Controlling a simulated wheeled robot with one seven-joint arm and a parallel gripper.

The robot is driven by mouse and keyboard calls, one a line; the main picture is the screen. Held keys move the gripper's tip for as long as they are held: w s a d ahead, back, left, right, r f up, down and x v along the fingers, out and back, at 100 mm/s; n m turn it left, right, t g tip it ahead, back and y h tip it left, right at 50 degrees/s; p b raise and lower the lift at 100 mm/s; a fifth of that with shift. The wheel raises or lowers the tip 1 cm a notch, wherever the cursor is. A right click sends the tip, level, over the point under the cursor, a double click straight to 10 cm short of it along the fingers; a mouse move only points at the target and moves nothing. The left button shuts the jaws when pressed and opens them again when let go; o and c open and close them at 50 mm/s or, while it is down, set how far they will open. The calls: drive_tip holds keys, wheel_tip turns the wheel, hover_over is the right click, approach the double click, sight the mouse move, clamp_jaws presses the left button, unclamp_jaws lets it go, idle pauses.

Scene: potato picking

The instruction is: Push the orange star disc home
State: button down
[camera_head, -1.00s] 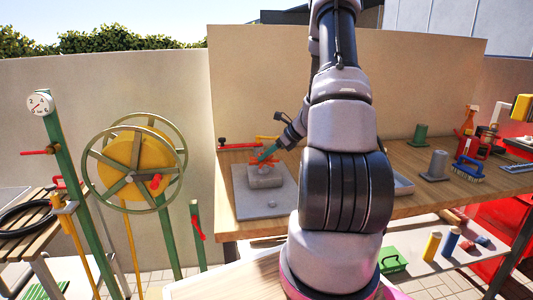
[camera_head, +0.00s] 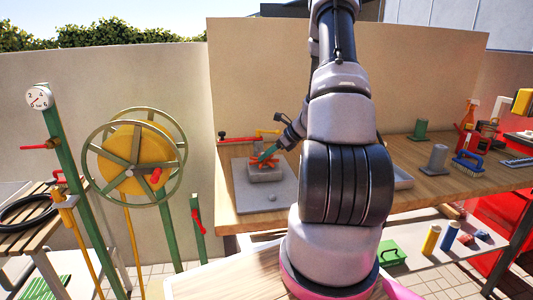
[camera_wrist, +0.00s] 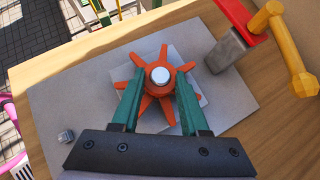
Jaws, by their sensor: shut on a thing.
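The orange star disc (camera_wrist: 158,76) sits around the round metal post (camera_wrist: 160,75) at the middle of a grey block (camera_wrist: 186,54). In the head view the disc (camera_head: 258,162) lies low, at the top of the block (camera_head: 265,175). My gripper (camera_wrist: 158,92) has its two green fingers on either side of the disc's hub, shut on it. My gripper (camera_head: 268,153) comes down tilted from the upper right in the head view. Whether the disc touches the block all round is hidden.
The block stands on a grey plate (camera_wrist: 70,110) on the wooden bench (camera_head: 440,185). A small metal nut (camera_wrist: 66,136) lies on the plate. A red and yellow tap-like fitting (camera_wrist: 268,20) stands close by. A grey cylinder (camera_head: 437,158) is farther right.

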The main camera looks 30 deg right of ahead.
drive_tip(key=shift+f, duration=0.35)
drive_tip(key=shift+c, duration=1.7)
unclamp_jaws()
drive_tip(key=shift+d, duration=0.1)
drive_tip(key=v, duration=1)
drive_tip(key=shift+s+r, duration=0.2)
drive_tip(key=shift+s, duration=0.05)
drive_tip(key=shift+d, duration=0.1)
